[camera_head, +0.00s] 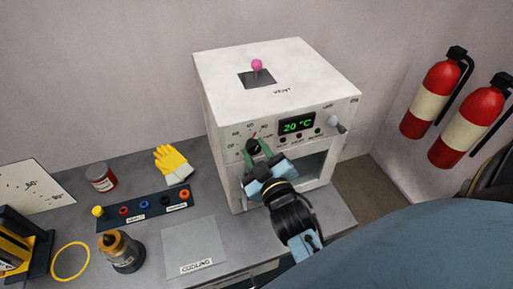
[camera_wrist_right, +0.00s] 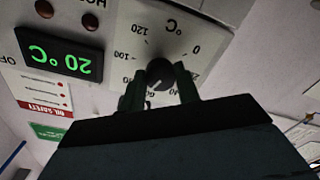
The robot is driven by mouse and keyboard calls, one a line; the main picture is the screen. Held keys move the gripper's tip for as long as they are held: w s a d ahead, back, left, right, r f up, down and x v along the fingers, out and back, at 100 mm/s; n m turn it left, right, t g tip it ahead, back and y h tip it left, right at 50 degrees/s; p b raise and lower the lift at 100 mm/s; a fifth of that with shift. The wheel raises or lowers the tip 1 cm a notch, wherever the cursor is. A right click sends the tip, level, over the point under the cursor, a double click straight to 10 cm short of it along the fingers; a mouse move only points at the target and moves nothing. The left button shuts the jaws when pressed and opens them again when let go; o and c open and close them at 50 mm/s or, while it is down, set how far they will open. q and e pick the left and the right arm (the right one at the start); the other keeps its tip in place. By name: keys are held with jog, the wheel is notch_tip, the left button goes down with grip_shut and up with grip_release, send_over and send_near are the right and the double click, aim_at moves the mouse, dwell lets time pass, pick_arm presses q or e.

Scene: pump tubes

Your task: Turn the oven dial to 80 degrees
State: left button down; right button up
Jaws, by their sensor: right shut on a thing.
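The white oven (camera_head: 225,105) stands on the grey bench, and its front display (camera_head: 297,125) reads 20 °C in green. The display shows upside down in the right wrist view (camera_wrist_right: 51,54). The black dial (camera_head: 252,147) sits left of the display, within a printed degree scale. My right gripper (camera_head: 258,153) is at the oven front with its fingers shut on the dial, which also shows between the fingers in the right wrist view (camera_wrist_right: 161,76). The fingers hide part of the scale, and the dial's exact setting is hard to read. My left gripper is not in view.
A pink-topped vent lever (camera_head: 257,65) stands on the oven top. Fire extinguishers (camera_head: 432,95) hang right.

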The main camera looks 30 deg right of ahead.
jog(key=shift+m+p, duration=0.95)
jog(key=shift+m, duration=1.25)
jog(key=o, duration=1)
jog(key=shift+s, duration=0.15)
